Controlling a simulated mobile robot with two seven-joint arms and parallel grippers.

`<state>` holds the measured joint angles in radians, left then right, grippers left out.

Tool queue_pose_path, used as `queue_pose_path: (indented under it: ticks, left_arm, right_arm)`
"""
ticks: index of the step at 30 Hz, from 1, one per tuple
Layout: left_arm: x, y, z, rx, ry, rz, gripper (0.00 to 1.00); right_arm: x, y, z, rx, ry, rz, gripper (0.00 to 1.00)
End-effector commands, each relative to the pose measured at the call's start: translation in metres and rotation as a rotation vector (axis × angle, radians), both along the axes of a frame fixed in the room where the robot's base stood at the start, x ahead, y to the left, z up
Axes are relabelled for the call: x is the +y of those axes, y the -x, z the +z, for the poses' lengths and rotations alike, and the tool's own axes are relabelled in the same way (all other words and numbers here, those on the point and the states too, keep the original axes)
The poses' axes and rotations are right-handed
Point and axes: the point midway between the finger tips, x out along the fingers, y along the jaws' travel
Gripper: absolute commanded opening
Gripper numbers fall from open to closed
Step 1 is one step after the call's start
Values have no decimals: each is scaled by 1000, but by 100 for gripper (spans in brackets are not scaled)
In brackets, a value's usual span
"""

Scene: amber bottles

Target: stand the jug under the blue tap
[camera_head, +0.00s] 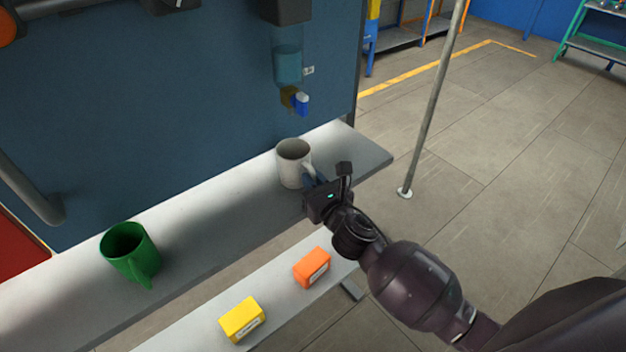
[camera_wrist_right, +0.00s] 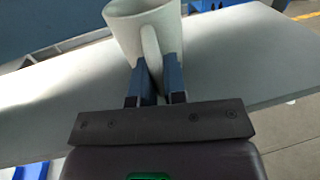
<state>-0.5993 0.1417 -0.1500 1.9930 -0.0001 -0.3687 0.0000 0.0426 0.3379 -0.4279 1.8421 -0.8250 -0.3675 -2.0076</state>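A white jug (camera_head: 291,172) is upright at the right part of the grey shelf (camera_head: 200,232), below the blue tap (camera_head: 301,103) in the head view. I cannot tell whether its base touches the shelf. My right gripper (camera_head: 312,181) is at the jug's handle. In the right wrist view, the two blue fingers (camera_wrist_right: 157,82) lie close on both sides of the handle of the jug (camera_wrist_right: 139,22), closed on it. The fingers partly hide the handle's lower end. My left gripper is not in view.
A green mug (camera_head: 133,254) stands at the shelf's left. A lower ledge holds a yellow box (camera_head: 242,319) and an orange box (camera_head: 312,267). A clear blue cylinder (camera_head: 288,65) is above the tap. A grey pole (camera_head: 433,100) stands right of the shelf.

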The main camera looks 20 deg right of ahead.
Motion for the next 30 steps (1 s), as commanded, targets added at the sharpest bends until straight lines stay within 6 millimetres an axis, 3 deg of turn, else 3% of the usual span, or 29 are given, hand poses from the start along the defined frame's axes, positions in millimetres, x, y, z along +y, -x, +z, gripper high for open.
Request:
queue_pose_path:
  ticks: [1,5,16,20,30]
  left_arm:
    - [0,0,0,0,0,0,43]
    - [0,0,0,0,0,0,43]
    - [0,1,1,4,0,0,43]
    - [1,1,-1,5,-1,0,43]
    - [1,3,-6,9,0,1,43]
  right_arm:
    - [0,0,-1,1,0,0,18]
    - [0,0,0,1,0,0,38]
    - [0,0,4,0,1,0,38]
    - [-4,17,1,3,1,-1,38]
    - [-14,81,1,3,1,0,38]
